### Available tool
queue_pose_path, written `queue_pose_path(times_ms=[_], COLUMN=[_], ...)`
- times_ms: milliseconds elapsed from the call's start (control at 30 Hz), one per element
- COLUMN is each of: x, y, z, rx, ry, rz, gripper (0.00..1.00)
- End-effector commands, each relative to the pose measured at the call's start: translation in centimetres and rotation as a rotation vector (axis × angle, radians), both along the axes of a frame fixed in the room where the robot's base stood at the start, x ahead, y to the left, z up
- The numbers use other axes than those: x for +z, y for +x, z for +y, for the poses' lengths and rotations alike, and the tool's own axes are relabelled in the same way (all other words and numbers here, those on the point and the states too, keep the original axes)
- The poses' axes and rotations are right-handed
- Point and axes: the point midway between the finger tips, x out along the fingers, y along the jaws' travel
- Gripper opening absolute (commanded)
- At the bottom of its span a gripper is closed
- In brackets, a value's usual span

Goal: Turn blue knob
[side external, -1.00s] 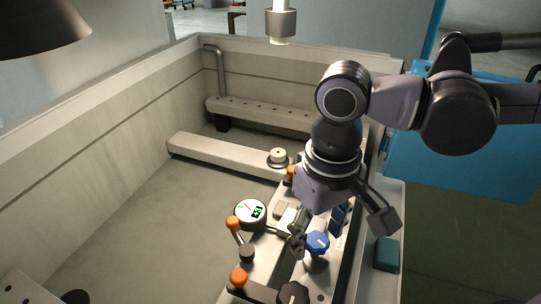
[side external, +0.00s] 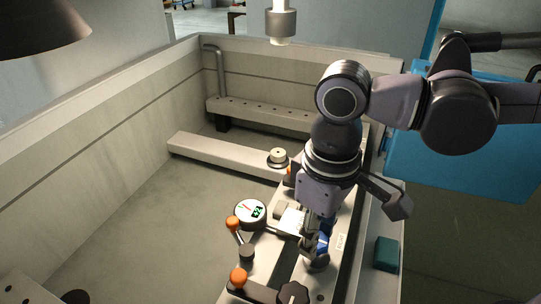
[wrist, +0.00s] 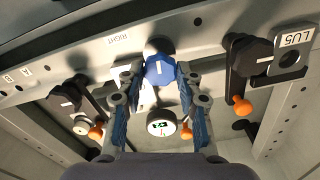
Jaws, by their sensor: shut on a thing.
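The blue knob (wrist: 159,71) has a white pointer line and sits in the upper middle of the wrist view, on the grey rail. My gripper (wrist: 159,78) has one finger on each side of it and is shut on it. In the side external view my gripper (side external: 317,241) reaches down to the rail, and its fingers hide most of the knob. The pads on my fingers are blue too, so the knob's edge is hard to tell apart there.
A round dial gauge (side external: 250,214) lies left of my gripper. Clamps with orange-tipped levers (side external: 239,278) and a black knob (side external: 293,293) stand along the rail. A teal block (side external: 387,254) sits to the right. The tank floor at left is clear.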

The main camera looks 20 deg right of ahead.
Motion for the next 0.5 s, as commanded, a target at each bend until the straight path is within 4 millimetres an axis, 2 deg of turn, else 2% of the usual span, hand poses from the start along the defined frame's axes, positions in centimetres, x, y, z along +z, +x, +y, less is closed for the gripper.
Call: queue_pose_path(times_ms=[200, 500], x=[-0.07, -0.08], y=[0.0, -0.01], z=[0.01, 0.0], rx=[0.128, 0.214], ry=[0.0, 0.0], rz=[0.0, 0.0], gripper=[0.04, 0.04])
